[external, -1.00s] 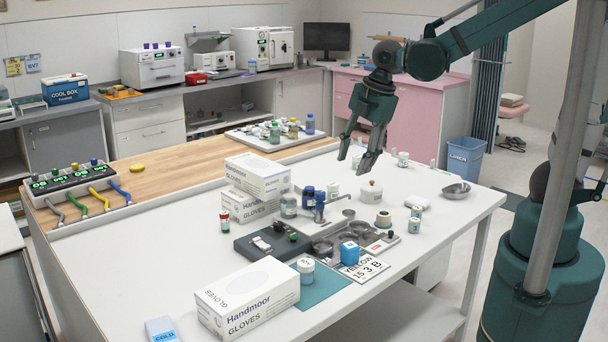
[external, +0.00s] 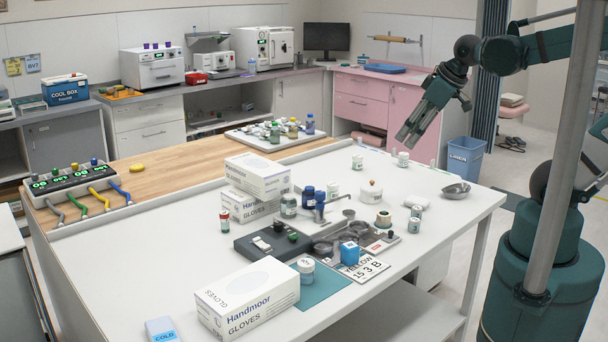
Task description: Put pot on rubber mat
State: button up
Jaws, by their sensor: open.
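A white lidded pot (external: 371,194) stands upright on the white table, right of the middle. A flat teal mat (external: 322,288), seemingly the rubber mat, lies near the table's front edge. A small white jar (external: 306,275) stands at the mat's back left, and a glove box covers part of its left side. My gripper (external: 404,142) is open and empty, in the air behind and right of the pot. It points down and left, apart from everything on the table.
Glove boxes (external: 247,303), a dark device (external: 270,243), a blue cube (external: 349,253) and a number card (external: 363,268) crowd around the mat. The table's right front is clear.

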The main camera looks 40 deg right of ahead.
jog(key=d+m, duration=0.1)
jog(key=s+d+m, duration=0.1)
jog(key=s+d+m+t, duration=0.1)
jog(key=d+m, duration=0.1)
jog(key=shift+s+r+h, duration=0.15)
jog(key=shift+s+h, duration=0.1)
jog(key=shift+h, duration=0.05)
